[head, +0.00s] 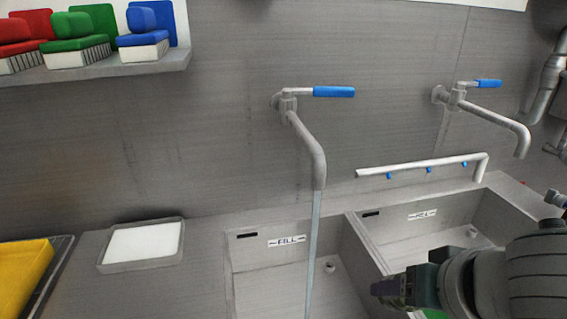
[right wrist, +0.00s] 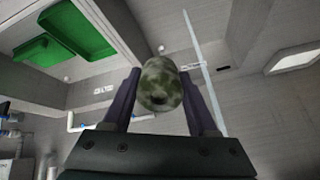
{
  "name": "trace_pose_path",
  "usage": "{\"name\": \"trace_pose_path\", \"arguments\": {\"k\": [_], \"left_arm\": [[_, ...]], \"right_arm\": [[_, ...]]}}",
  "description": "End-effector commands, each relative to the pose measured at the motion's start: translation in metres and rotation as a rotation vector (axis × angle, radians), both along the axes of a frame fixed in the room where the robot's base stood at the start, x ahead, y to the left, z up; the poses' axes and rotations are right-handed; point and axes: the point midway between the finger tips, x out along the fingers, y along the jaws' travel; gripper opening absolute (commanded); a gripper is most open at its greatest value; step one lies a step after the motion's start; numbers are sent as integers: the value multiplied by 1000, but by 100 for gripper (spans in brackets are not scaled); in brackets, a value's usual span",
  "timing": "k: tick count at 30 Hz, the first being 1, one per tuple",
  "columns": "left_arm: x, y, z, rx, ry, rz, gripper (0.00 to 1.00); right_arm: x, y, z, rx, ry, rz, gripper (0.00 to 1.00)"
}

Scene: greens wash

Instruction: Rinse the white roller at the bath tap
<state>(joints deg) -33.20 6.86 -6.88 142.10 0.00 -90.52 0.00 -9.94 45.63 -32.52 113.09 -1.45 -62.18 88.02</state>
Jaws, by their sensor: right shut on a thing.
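My right gripper (head: 390,288) reaches in from the right over the divider between the two basins. In the right wrist view, its dark fingers (right wrist: 158,92) are shut on a rounded, mottled grey-green roller (right wrist: 160,82), seen nearly end-on. Its surface looks soiled, not plain white. A steel tap (head: 308,140) with a blue lever (head: 333,91) hangs over the left basin (head: 265,280), and a thin stream of water (head: 314,250) falls from it. The gripper is to the right of the stream, apart from it. My left gripper is not in view.
A second tap (head: 495,112) and a rail with blue hooks (head: 425,165) are above the right basin (head: 450,218). A white-topped tray (head: 103,264) and a yellow thing (head: 22,280) lie at left. Red, green and blue brushes stand on a shelf (head: 120,66). A green tray (right wrist: 78,30) shows in the wrist view.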

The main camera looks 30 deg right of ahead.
Motion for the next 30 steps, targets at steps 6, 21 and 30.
{"name": "trace_pose_path", "arguments": {"k": [6, 21, 30], "left_arm": [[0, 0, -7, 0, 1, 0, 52], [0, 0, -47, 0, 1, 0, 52], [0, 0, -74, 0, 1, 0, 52]], "right_arm": [[6, -2, -2, 4, -8, 7, 1], [54, 17, -15, 6, -9, 7, 1], [84, 29, -22, 6, -8, 5, 1]]}}
